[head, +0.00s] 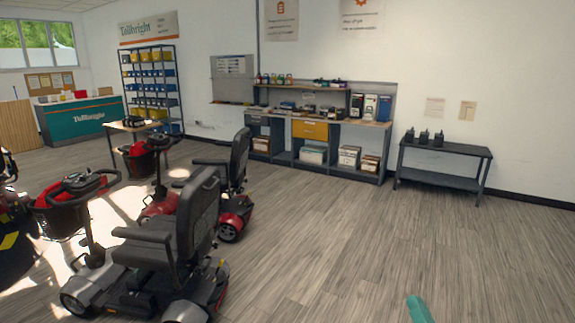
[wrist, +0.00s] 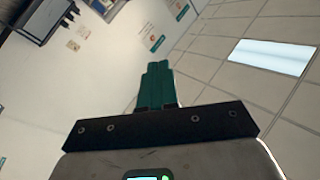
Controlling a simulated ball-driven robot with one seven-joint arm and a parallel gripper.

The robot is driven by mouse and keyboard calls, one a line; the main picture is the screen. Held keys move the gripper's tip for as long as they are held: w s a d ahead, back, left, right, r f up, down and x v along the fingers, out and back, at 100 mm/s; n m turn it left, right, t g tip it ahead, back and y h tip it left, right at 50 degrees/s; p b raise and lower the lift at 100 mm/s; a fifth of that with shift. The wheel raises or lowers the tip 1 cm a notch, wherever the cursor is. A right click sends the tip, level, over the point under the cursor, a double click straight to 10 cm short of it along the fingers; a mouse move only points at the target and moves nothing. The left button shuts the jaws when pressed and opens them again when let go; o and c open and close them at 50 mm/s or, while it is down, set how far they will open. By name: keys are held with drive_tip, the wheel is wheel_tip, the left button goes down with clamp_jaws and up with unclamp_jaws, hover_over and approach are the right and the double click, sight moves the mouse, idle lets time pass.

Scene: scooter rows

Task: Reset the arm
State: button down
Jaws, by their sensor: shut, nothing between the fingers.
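My gripper (wrist: 157,86) shows in the wrist view with its green fingers pressed together and nothing between them. Behind the fingers are a white wall and the tiled ceiling, so the wrist camera is tilted upward. In the head view only a green tip (head: 419,309) of my arm's end shows at the bottom edge, right of the middle, above bare floor. The rest of the arm is out of that view.
Mobility scooters (head: 170,235) stand in rows at the left. A workbench (head: 325,128) with shelves and a low dark table (head: 445,150) stand along the back wall. A teal counter (head: 85,118) is far left. The wooden floor (head: 345,240) at centre and right is clear.

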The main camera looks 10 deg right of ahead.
drive_tip(key=s+a+f+n+g+y, duration=0.25)
drive_tip(key=s+a+f+g, duration=0.2)
drive_tip(key=s+f, duration=0.25)
drive_tip(key=s+a+f+n+g+y, duration=0.1)
drive_tip(key=s+a+f+n+g, duration=0.2)
drive_tip(key=s+f+g, duration=0.4)
drive_tip(key=s+f+g+h, duration=0.1)
drive_tip(key=s+f+g, duration=0.1)
drive_tip(key=s, duration=0.8)
drive_tip(key=s+d+f+g+h, duration=0.1)
drive_tip(key=s+g, duration=0.4)
drive_tip(key=s, duration=0.5)
drive_tip(key=shift+s+f, duration=0.25)
drive_tip(key=shift+f, duration=0.3)
drive_tip(key=shift+n+g, duration=0.25)
drive_tip(key=shift+n, duration=0.1)
